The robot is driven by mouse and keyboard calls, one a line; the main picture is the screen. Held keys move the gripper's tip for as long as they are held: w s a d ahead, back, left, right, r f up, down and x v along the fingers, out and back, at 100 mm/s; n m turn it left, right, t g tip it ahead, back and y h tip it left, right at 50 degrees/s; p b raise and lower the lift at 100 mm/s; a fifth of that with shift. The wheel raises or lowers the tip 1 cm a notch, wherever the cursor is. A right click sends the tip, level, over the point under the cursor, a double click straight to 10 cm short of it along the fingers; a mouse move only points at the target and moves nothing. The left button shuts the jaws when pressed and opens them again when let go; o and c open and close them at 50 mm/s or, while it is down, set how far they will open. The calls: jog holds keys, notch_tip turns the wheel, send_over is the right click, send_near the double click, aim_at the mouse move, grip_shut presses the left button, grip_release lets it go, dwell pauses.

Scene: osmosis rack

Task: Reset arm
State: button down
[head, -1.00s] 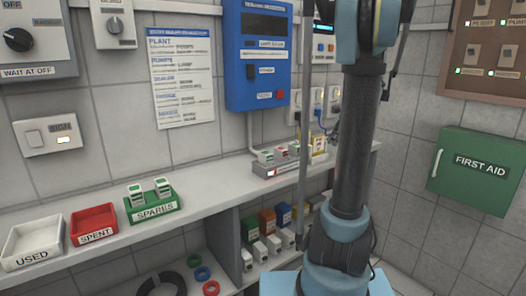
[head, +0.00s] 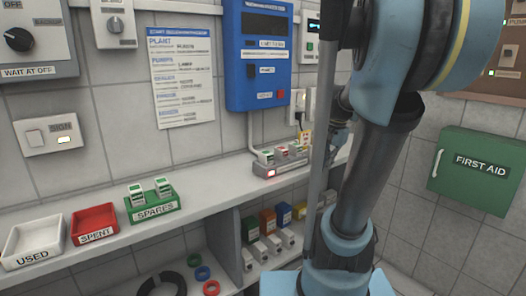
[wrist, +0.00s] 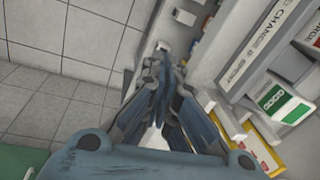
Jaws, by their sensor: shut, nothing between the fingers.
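My arm (head: 365,190) stands up at the right of the head view, bent at a large blue joint near the top. My gripper (wrist: 158,62) shows in the wrist view with its fingers together and nothing between them. It points along the edge of a shelf unit, with grey tiles to the left. In the head view a part of the arm's end shows behind the links, but the fingertips cannot be made out there.
A bench holds a white USED tray (head: 33,240), a red SPENT tray (head: 94,224), a green SPARES tray (head: 153,209) and a grey rack (head: 280,168) with cartridges. A green FIRST AID box (head: 475,170) hangs at the right. A green-and-white cartridge (wrist: 283,103) is right of my gripper.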

jog(key=s+a+f+n, duration=0.2)
jog(key=s+f+n, duration=0.2)
jog(key=s, duration=0.3)
jog(key=s+a+f+n+h, duration=0.1)
jog(key=s+a+f+n, duration=0.1)
jog(key=s+f+n, duration=0.3)
jog(key=s+f, duration=0.2)
jog(key=s, duration=0.1)
jog(key=shift+a+f+t, duration=0.25)
jog(key=shift+t, duration=0.15)
